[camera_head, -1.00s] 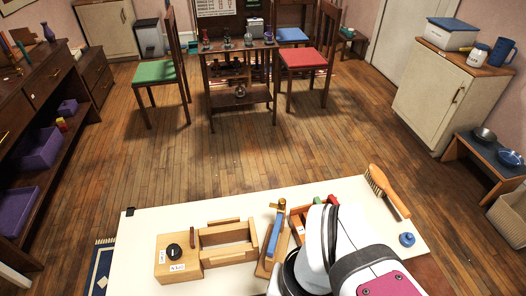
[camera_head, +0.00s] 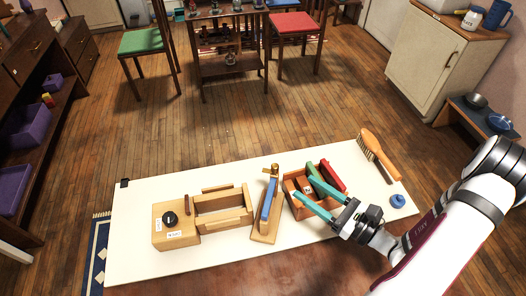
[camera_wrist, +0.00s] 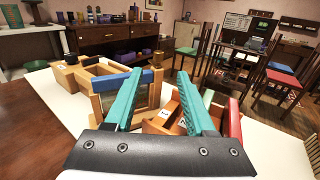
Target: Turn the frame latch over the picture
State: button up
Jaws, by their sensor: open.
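A wooden frame stand with a blue bar (camera_head: 268,198) stands mid-board in the head view. A brass-coloured piece, apparently the latch (camera_head: 273,169), sits at its far end. In the wrist view the frame's blue top bar (camera_wrist: 110,81) and wooden posts show behind my left finger. The picture is mostly hidden. My gripper (camera_head: 304,187) has teal fingers spread apart with nothing between them. It is right of the frame, over or beside a wooden box (camera_head: 296,208), and apart from the latch. The wrist view also shows its fingers (camera_wrist: 160,73). The latch's exact angle is unclear.
Left of the frame are an open wooden tray (camera_head: 222,228) and a block with a black knob (camera_head: 170,218). A brush (camera_head: 380,155) and blue knob (camera_head: 397,201) lie right. The board's front strip looks clear.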

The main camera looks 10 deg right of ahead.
aim_at(272, 165)
jog(key=x, duration=1.4)
jog(key=shift+s+a, duration=0.15)
grip_shut()
